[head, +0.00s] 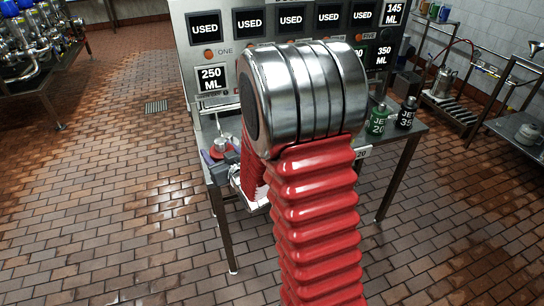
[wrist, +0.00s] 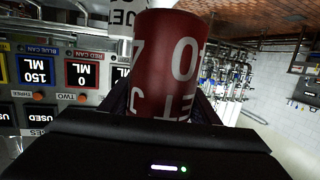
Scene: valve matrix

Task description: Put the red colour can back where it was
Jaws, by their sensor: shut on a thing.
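The red can (wrist: 168,62) fills the upper middle of the wrist view, with large white lettering on its side. My gripper (wrist: 165,108) is shut on it, one finger on each side. In the head view the red can (head: 222,150) shows small, left of my arm, by the front of the panel. My gripper (head: 218,165) is there too, mostly hidden behind my arm. Whether the can's base touches the table is unclear. In the wrist view, displays marked BLUE CAN (wrist: 38,70) and RED CAN (wrist: 82,74) read 150 ML and 0 ML.
A green can (head: 377,122) and a black can (head: 406,114) stand on the table right of my arm. The panel (head: 200,60) with several USED displays rises behind. Pipework (head: 30,45) stands far left, racks (head: 455,105) right. The tiled floor is open on the left.

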